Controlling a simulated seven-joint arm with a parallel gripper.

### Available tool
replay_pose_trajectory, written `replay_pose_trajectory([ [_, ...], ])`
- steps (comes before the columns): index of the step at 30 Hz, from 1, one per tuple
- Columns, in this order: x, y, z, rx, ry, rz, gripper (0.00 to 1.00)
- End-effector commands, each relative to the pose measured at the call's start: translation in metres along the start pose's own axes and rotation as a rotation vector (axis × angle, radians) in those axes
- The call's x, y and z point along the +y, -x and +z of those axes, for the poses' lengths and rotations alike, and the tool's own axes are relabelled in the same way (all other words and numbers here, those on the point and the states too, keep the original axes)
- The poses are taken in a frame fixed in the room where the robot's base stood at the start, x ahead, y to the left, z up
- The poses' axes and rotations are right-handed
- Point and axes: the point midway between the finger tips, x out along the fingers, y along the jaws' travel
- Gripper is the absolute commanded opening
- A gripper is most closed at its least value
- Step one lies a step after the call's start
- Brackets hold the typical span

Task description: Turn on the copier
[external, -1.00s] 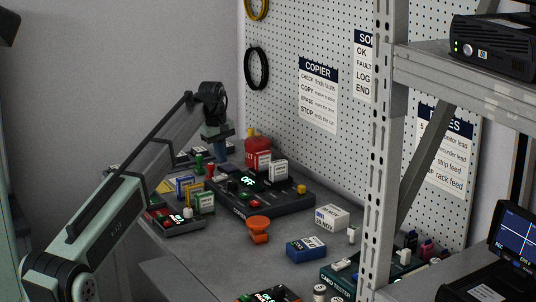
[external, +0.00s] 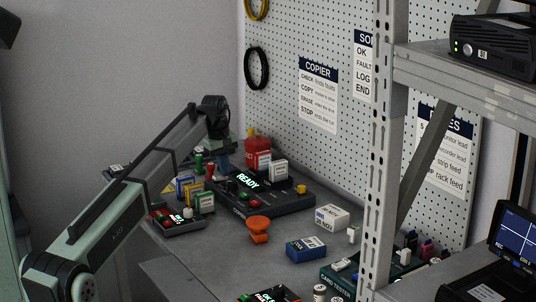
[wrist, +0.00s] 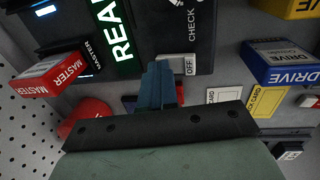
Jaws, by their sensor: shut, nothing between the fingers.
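The copier (external: 285,208) is a dark console on the bench below the pegboard. Its display (external: 247,179) glows "READY" in green; the same lit word shows, partly cut off, in the wrist view (wrist: 122,42). In the wrist view a light switch piece with an "OFF" label (wrist: 190,65) sits at the copier's edge. My gripper (wrist: 160,72) has its blue fingers closed together and empty, right beside that switch; I cannot tell whether they touch it. In the external view my gripper (external: 222,158) is at the copier's far left end.
An orange funnel-like item (external: 258,227), a blue box (external: 306,250) and a white box (external: 332,217) stand in front. A shelf post (external: 385,150) rises at right.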

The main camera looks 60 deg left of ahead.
Motion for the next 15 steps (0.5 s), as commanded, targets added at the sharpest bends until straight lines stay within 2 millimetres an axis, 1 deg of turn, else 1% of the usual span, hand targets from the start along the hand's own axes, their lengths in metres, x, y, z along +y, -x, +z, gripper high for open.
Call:
replay_pose_trajectory([
  [8,-0.003,0.000,0.000,-0.001,0.001,-0.002,0.00],
  [15,-0.011,0.004,0.000,-0.001,0.000,-0.002,0.00],
])
